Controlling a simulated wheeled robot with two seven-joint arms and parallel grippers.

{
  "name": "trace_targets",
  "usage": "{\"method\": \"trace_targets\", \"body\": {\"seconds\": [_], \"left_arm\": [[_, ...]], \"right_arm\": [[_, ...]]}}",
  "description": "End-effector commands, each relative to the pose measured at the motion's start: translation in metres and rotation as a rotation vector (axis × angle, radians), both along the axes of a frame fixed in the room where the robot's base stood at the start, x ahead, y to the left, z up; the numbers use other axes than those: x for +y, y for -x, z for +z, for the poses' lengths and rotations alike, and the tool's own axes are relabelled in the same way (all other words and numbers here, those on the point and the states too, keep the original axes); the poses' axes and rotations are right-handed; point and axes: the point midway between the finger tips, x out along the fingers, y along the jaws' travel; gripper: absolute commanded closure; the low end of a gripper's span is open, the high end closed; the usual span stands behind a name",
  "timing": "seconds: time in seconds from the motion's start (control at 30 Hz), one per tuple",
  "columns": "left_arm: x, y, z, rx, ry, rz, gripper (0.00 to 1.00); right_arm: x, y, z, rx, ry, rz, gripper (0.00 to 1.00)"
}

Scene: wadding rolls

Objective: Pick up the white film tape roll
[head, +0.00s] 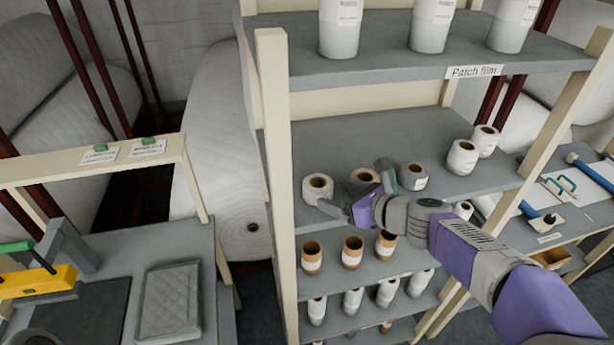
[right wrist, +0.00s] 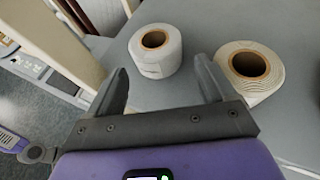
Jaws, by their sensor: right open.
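A white tape roll (head: 311,194) with a brown core stands at the left end of the middle shelf (head: 440,120). In the right wrist view this roll (right wrist: 158,64) stands upright just ahead of my right gripper (right wrist: 160,72), roughly in line with the gap between the fingers. In the head view my right gripper (head: 358,190) reaches in from the right, pointing left. Its fingers are apart and hold nothing. A greyer roll (head: 353,182) is close beside it; this roll (right wrist: 270,82) shows right of the right finger in the wrist view. My left gripper is out of view.
Another grey roll (head: 414,184) and white rolls (head: 461,160) stand farther right on the shelf. A cream post (head: 274,150) bounds the shelf's left side. A table with a quilted pad (head: 168,300) is at left.

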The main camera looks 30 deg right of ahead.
Motion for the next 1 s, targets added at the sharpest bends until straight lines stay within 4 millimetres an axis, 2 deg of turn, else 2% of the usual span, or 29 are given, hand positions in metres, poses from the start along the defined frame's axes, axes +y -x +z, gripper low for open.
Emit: {"method": "trace_targets", "body": {"seconds": [0.27,0.5,0.63,0.83,1.0], "left_arm": [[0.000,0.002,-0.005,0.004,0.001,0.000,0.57],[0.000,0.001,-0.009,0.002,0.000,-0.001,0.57],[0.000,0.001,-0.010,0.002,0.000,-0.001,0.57],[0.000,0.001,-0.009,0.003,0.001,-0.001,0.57],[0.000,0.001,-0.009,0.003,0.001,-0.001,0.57]], "right_arm": [[0.007,-0.027,-0.012,0.002,0.000,0.001,0.16],[0.015,-0.059,-0.023,0.002,0.000,0.001,0.16],[0.017,-0.066,-0.025,0.001,0.001,0.000,0.16],[0.017,-0.067,-0.025,0.000,0.002,0.000,0.16],[0.017,-0.067,-0.025,0.001,0.002,0.001,0.41]]}}
